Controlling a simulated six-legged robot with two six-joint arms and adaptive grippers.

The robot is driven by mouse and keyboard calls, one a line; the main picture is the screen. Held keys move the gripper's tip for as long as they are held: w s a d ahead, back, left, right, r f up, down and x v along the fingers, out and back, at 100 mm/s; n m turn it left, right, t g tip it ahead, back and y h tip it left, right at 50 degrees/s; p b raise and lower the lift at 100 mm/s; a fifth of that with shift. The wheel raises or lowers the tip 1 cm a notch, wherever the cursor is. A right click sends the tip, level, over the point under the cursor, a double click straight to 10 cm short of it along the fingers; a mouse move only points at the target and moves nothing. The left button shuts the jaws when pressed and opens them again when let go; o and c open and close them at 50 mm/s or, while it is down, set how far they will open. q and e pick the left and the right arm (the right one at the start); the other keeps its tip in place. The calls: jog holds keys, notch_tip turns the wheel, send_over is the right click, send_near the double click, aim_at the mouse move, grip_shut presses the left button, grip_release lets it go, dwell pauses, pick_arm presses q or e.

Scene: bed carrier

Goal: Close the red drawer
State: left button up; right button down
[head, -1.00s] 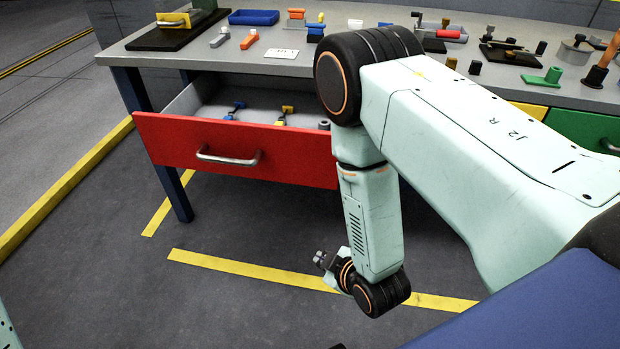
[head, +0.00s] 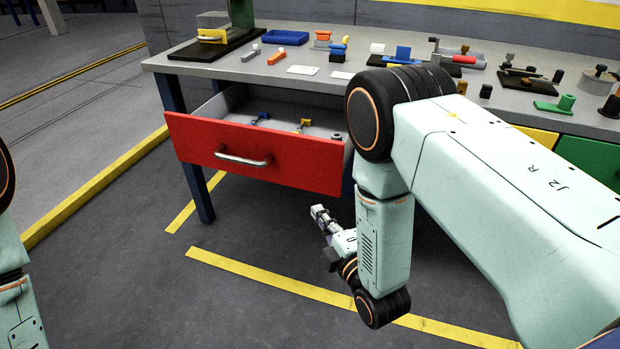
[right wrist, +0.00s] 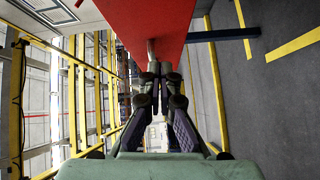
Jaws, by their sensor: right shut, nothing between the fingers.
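The red drawer (head: 265,155) stands pulled out from under the grey workbench, with its metal bar handle (head: 243,158) on the front. Small tools lie inside it. My right gripper (head: 319,212) is shut and empty, apart from the drawer, below and to the right of the handle in the head view. In the right wrist view the gripper's fingers (right wrist: 158,82) point along the red drawer front (right wrist: 145,22), and the handle (right wrist: 151,55) shows just beyond the fingertips. My left arm shows at the left edge of the head view, but its gripper is out of view.
The grey workbench (head: 300,85) carries several tools, blocks and a blue tray (head: 300,38). A yellow drawer (head: 540,139) and a green drawer (head: 590,158) are to the right. A bench leg (head: 197,180) stands under the left end. The floor in front is clear.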

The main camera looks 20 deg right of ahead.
jog(key=n+b, duration=0.1)
jog(key=b, duration=0.1)
send_near(298, 165)
jog(key=w+a, duration=0.2)
jog(key=a, duration=0.1)
jog(key=w, duration=0.1)
jog(key=w+d+b, duration=0.1)
jog(key=w, duration=0.1)
jog(key=shift+d+f, duration=0.25)
jog(key=shift+w+d+b, duration=0.2)
jog(key=shift+w+b, duration=0.1)
jog(key=shift+w, duration=0.15)
jog(key=shift+s, duration=0.1)
